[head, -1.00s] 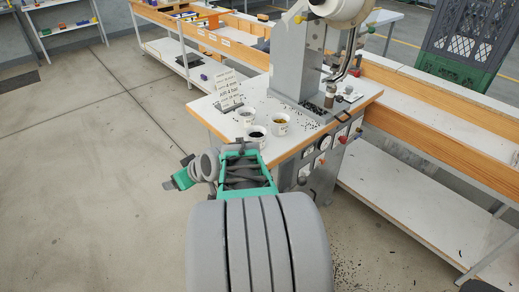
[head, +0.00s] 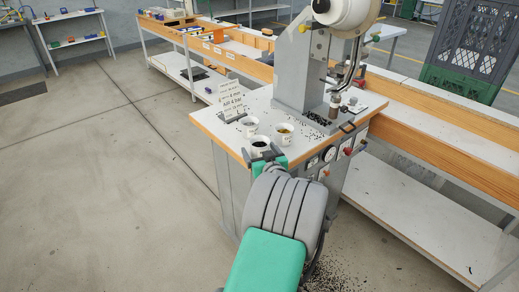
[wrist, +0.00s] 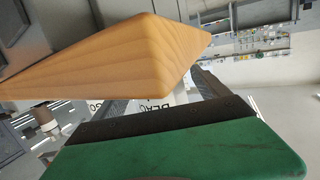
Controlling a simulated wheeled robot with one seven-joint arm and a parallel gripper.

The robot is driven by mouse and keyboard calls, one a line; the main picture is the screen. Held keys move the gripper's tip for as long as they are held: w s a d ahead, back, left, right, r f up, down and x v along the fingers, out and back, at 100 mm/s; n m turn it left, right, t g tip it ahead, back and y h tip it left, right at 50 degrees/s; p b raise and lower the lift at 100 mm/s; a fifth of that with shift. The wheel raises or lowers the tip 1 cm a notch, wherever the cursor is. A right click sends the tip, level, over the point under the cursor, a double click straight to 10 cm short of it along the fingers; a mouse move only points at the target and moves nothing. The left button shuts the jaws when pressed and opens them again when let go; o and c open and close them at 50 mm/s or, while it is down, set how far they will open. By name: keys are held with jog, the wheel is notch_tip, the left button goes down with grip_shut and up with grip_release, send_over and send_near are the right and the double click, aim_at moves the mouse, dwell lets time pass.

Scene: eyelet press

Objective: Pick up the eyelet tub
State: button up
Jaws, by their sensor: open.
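Three small white tubs stand on the press table: a front one with dark contents (head: 259,150), a back left one with dark contents (head: 250,126), and a right one with yellowish contents (head: 284,136). I cannot tell from the head view which is the eyelet tub. My gripper (head: 264,158) is open at the table's front edge, close to the front tub and partly overlapping it. In the wrist view, a white tub with black lettering (wrist: 152,107) shows beyond my green gripper body, partly hidden by the wooden table corner. Contact cannot be told.
The wooden edge of the press table (head: 222,143) lies close to my gripper. A sign (head: 231,98) stands behind the tubs. The grey press (head: 296,75) rises at the back right, with small dark pieces scattered around its base. Open floor lies left.

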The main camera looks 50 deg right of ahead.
jog(key=shift+c, duration=0.6)
jog(key=c, duration=1.4)
